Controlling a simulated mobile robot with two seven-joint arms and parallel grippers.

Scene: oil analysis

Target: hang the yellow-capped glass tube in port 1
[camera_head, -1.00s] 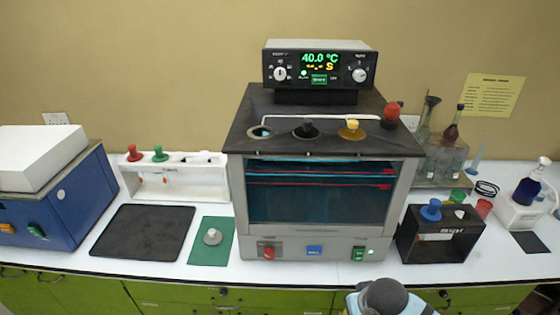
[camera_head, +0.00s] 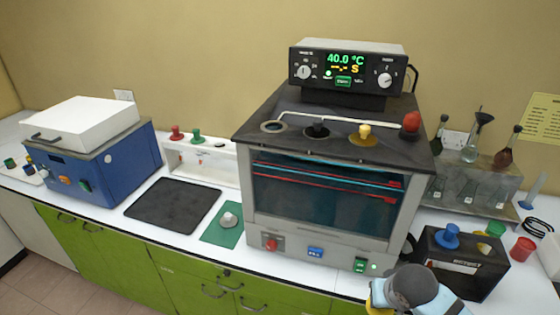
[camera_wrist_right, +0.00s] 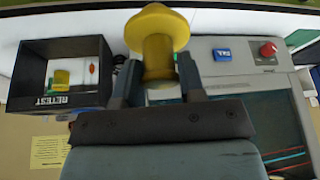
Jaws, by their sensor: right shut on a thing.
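The bath with a dark top (camera_head: 285,98) stands in the middle of the counter. Its top has an open ringed port (camera_head: 273,127) at the left, a black-plugged one (camera_head: 317,129), a yellow-capped one (camera_head: 364,134) and a red stopper (camera_head: 411,122). I cannot read port numbers. In the right wrist view my right gripper (camera_wrist_right: 159,82) is shut on the yellow-capped tube (camera_wrist_right: 157,32). Its yellow cap shows between the fingers; its glass is not clearly visible. In the head view my right wrist is in front of the bath's lower right; its fingertips are hidden. My left gripper is out of view.
The black RETEST box (camera_head: 490,268) holds coloured-capped pieces at the right; it also shows in the wrist view (camera_wrist_right: 30,70). A white rack (camera_head: 215,172), black mat (camera_head: 172,203), green mat (camera_head: 212,235) and blue machine (camera_head: 95,165) stand left. Glassware (camera_head: 470,185) is behind right.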

